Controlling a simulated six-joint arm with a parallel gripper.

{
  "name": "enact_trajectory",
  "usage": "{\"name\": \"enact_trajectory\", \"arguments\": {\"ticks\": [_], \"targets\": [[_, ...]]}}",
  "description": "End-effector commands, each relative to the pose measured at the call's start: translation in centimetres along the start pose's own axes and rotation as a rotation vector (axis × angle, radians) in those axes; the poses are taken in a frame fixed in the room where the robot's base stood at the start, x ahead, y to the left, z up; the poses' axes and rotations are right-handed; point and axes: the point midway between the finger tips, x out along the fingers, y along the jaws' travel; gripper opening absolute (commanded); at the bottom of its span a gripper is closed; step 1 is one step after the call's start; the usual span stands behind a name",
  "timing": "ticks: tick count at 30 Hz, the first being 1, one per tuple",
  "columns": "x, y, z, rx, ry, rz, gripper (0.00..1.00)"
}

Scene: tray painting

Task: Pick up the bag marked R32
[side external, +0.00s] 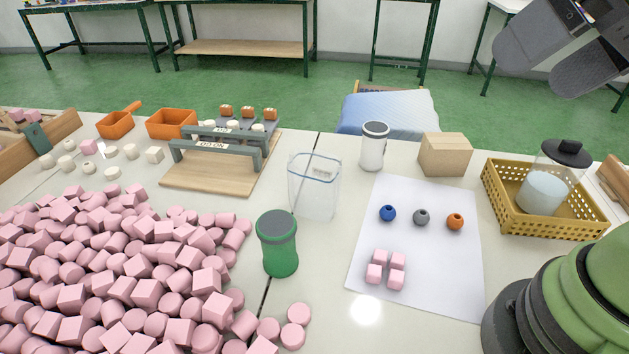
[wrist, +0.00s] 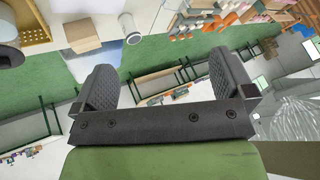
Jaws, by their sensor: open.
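A clear, open-topped bag (side external: 314,195) with a blue line near its top stands upright on the white table, near the middle of the side external view. A small pale patch shows in its upper part; no marking is readable. My gripper (side external: 532,64) is high in the upper right of that view, far from the bag and above the table. In the wrist view my gripper (wrist: 163,78) has its two dark fingers wide apart with nothing between them.
A green jar (side external: 278,242) stands close in front of the bag, with many pink blocks (side external: 130,270) to the left. A white jar (side external: 374,147) and cardboard box (side external: 445,154) stand behind right. A paper sheet (side external: 440,275) lies right, with a yellow basket (side external: 560,227) beyond.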

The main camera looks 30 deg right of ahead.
Motion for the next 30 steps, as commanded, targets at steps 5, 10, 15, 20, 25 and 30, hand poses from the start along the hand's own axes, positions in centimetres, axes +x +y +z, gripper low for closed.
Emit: {"name": "enact_trajectory", "arguments": {"ticks": [5, 10, 15, 20, 25, 30], "targets": [[1.7, -2.0, -4.5, -0.146, -0.109, 0.033, 1.00], [5.3, -3.9, -8.7, -0.310, -0.225, 0.062, 1.00], [10.7, -5.5, -11.6, -0.469, -0.342, 0.082, 1.00], [16.8, -6.5, -12.8, -0.615, -0.453, 0.094, 1.00], [23.0, -6.8, -12.3, -0.748, -0.556, 0.100, 1.00], [26.8, -6.7, -11.4, -0.828, -0.617, 0.102, 1.00]]}}
